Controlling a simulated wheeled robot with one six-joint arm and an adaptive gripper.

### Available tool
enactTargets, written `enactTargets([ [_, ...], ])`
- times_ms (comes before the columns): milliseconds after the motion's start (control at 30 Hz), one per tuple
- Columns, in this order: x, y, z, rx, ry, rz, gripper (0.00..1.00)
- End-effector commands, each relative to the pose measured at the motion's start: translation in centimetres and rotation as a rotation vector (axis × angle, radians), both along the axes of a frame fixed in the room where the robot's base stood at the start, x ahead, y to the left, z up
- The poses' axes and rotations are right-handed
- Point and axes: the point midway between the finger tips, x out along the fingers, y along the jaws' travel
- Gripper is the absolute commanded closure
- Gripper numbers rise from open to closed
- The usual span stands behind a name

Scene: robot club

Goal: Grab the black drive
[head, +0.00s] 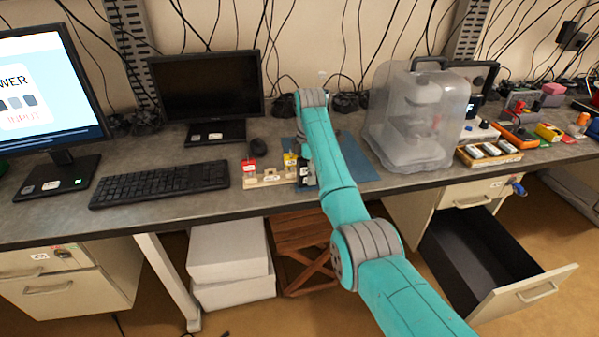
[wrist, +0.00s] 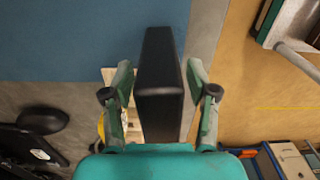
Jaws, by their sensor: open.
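The black drive (wrist: 160,88) is a dark upright slab in the middle of the wrist view. My gripper (wrist: 159,78) is open, with one finger on each side of the drive and a visible gap on both sides. A light wooden rack (head: 265,181) stands near the front edge of the desk in the head view, with a red piece (head: 249,171) and a yellow piece (head: 290,159) at it. In the head view my arm hides most of the gripper area, and a small dark shape shows at the rack's right end.
A clear plastic cover (head: 408,125) stands to the right, and a keyboard (head: 160,184) and monitor (head: 207,85) to the left. A drawer (head: 532,292) hangs open below the desk at the right.

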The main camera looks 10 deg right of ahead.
Motion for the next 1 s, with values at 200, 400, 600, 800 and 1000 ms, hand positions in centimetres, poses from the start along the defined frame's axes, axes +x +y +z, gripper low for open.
enactTargets([
  [200, -0.2, -1.0, -1.6, 0.0, 0.0, 0.001, 0.42],
  [400, -0.2, -1.0, -1.5, 0.0, 0.0, 0.002, 0.57],
  [600, -0.2, -0.9, -1.5, 0.0, -0.001, 0.001, 1.0],
  [800, -0.1, -0.9, -1.5, 0.0, -0.001, 0.001, 1.0],
  [1000, 0.0, -0.3, -0.4, 0.0, -0.004, 0.002, 1.0],
])
